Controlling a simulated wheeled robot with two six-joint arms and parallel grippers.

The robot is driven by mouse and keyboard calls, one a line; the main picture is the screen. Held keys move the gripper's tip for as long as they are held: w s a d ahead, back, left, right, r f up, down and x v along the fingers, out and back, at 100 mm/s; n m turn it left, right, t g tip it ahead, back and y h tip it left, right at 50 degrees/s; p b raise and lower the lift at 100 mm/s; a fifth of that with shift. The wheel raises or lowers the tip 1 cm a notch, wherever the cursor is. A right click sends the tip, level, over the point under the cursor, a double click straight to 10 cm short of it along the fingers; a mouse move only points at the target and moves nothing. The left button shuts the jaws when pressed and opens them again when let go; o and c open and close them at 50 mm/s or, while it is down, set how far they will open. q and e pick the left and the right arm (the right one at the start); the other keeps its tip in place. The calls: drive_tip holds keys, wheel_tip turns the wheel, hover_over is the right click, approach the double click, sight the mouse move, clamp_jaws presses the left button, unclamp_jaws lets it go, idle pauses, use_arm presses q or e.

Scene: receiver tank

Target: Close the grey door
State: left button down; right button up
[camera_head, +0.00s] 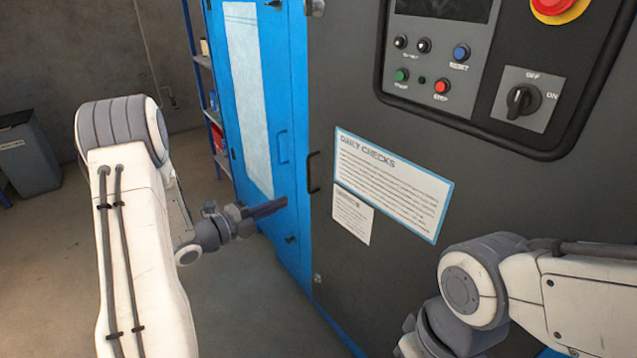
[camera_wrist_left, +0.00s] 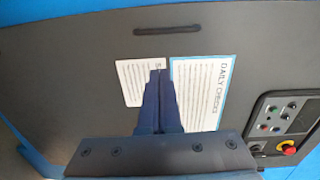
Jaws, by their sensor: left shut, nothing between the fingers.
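The grey door (camera_head: 390,120) is a large dark grey panel with a black bar handle (camera_head: 313,173) near its left edge. Whether it stands ajar is hard to tell. My left gripper (camera_head: 284,202) is shut and empty. In the head view it shows left of the handle and a little lower, in front of the blue part. In the left wrist view its fingers (camera_wrist_left: 158,75) point toward the grey door (camera_wrist_left: 90,75), overlapping the small notice, with the handle (camera_wrist_left: 167,30) beyond. Contact cannot be told. My right gripper's fingers are out of view; only the right arm shows.
A blue cabinet (camera_head: 284,60) with its own blue handle stands left of the grey door. The door carries a control panel (camera_head: 470,110) and a Daily Checks sheet (camera_head: 392,180). A grey bin (camera_head: 28,155) stands far left. Floor at lower middle is clear.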

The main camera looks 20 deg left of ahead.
sight(328, 179)
use_arm(q)
drive_tip(key=shift+h, duration=0.3)
drive_tip(key=x, duration=1.3)
drive_tip(key=shift+w+r, duration=0.1)
drive_tip(key=shift+r, duration=0.25)
